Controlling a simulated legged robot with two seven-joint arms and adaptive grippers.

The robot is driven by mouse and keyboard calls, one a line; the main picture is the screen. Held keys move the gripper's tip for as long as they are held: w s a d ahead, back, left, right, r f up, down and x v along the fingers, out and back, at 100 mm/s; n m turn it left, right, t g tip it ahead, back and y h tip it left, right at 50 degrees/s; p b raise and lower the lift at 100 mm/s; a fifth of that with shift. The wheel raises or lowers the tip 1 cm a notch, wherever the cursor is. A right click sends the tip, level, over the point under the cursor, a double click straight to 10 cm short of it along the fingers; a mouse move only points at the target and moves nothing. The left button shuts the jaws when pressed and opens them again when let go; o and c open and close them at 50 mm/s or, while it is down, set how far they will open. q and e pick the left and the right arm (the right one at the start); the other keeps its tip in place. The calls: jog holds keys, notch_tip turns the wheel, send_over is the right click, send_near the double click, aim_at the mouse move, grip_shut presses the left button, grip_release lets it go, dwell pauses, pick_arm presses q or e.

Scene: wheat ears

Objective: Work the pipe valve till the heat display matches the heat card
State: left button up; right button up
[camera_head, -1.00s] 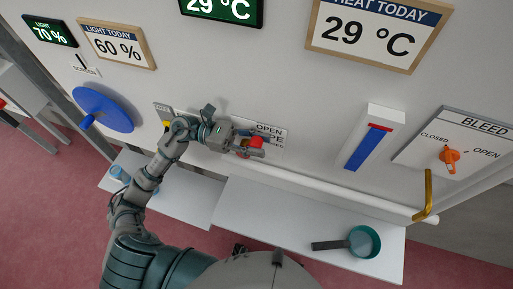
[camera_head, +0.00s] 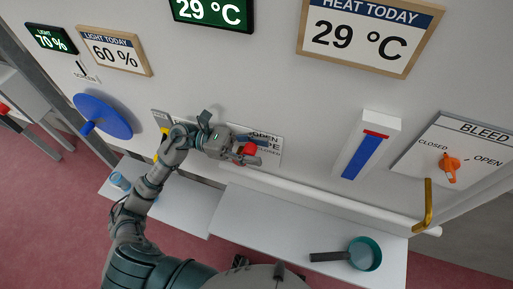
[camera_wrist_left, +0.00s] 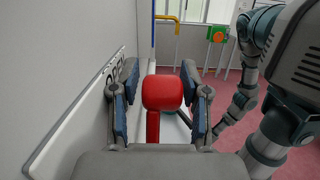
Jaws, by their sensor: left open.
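The green heat display (camera_head: 212,12) reads 29 °C, cut by the top edge of the head view. The wood-framed heat card (camera_head: 370,35) beside it also reads 29 °C. The red pipe valve handle (camera_head: 249,148) is on the wall beside an OPEN/CLOSED label plate (camera_head: 268,152), partly hidden by my gripper. My left gripper (camera_head: 246,153) is open at the handle. In the left wrist view the red handle (camera_wrist_left: 162,95) stands between the two spread fingers, with a visible gap on the right side. My right gripper does not show.
A blue wheel (camera_head: 103,115) is at left on the wall. A blue-and-red gauge (camera_head: 365,152) and a bleed plate with an orange knob (camera_head: 450,163) are at right. A white pipe (camera_head: 330,200) runs above a shelf with a teal pan (camera_head: 365,254).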

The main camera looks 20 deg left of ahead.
pick_arm(q)
jog(key=a+f, duration=0.2)
jog(key=a, duration=0.9)
jog(key=shift+w+a, duration=0.25)
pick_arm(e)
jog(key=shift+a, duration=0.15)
pick_arm(q)
jog(key=shift+d, duration=0.1)
